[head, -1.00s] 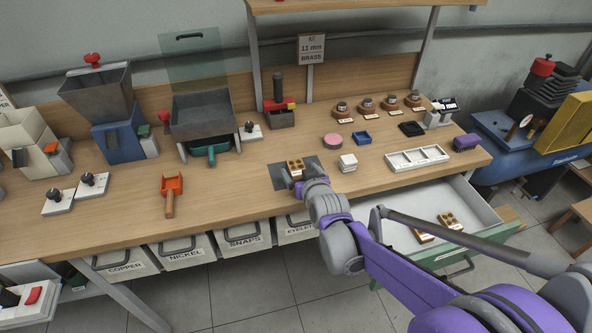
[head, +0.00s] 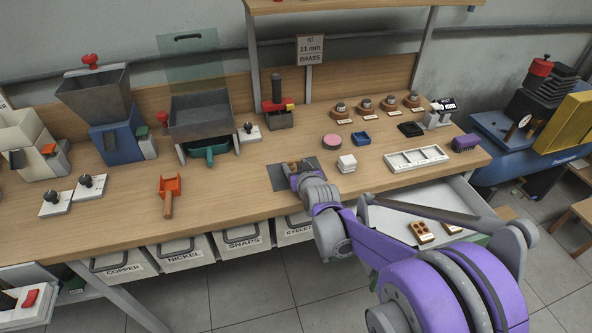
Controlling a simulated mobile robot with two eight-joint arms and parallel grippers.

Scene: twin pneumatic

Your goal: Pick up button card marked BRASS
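My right gripper (head: 294,172) is low over the dark mat (head: 280,184) near the middle of the bench. A small tan button card (head: 292,165) shows just past the fingers, mostly hidden by them. Whether the fingers are apart or shut on it cannot be told, and its marking cannot be read. In the open drawer lie an orange-brown card with dark round spots (head: 422,232) and another card (head: 450,228), partly covered by my arm. A sign reading "KIT 11 mm BRASS" (head: 310,50) stands at the back. My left gripper is not in view.
An orange scoop (head: 170,192) lies left. The open drawer (head: 470,205) juts out at the front right.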

